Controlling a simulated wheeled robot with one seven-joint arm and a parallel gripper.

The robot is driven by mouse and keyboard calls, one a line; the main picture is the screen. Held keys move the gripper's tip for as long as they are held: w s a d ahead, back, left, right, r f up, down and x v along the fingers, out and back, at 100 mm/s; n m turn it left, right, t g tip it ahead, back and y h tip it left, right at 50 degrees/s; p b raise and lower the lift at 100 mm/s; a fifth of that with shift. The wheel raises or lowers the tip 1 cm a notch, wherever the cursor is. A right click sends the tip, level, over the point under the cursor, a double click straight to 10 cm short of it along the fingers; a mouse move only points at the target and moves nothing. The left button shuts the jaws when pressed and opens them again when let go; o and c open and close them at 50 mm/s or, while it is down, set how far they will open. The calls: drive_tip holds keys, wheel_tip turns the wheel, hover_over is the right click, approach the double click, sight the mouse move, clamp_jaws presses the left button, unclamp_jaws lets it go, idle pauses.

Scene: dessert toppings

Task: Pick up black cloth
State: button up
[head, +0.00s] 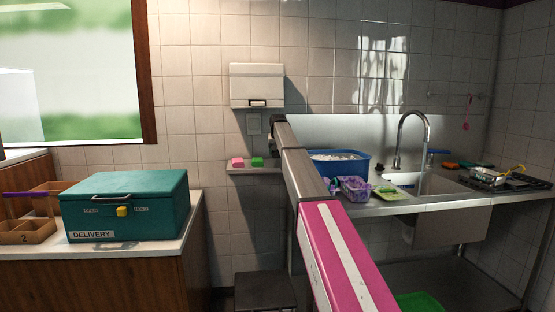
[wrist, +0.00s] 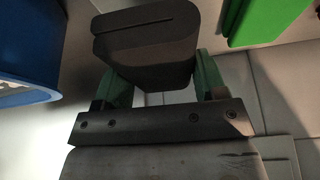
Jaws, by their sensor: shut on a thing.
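The black cloth (wrist: 150,35) shows in the wrist view as a thick, dark, folded block with a slit along its far part. My gripper (wrist: 160,78) has its two green fingers on either side of the block and is shut on it. The cloth appears held out in front of the gripper; I cannot tell whether it touches anything beneath. In the head view my arm reaches toward the tiled wall, and it hides most of the gripper and the cloth.
A blue basin (head: 350,163) stands on the steel counter by the sink (head: 430,186); it is also at the wrist view's left (wrist: 28,45). A green sponge (head: 257,162) and a pink one (head: 238,162) lie on a small wall shelf (head: 240,169). A teal delivery box (head: 150,200) stands left.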

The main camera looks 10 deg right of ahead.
drive_tip(key=s+a+r, duration=0.6)
drive_tip(key=s+r, duration=0.1)
drive_tip(key=s, duration=0.2)
drive_tip(key=shift+s+a+r, duration=0.15)
drive_tip(key=shift+s+a, duration=0.1)
drive_tip(key=shift+a, duration=0.15)
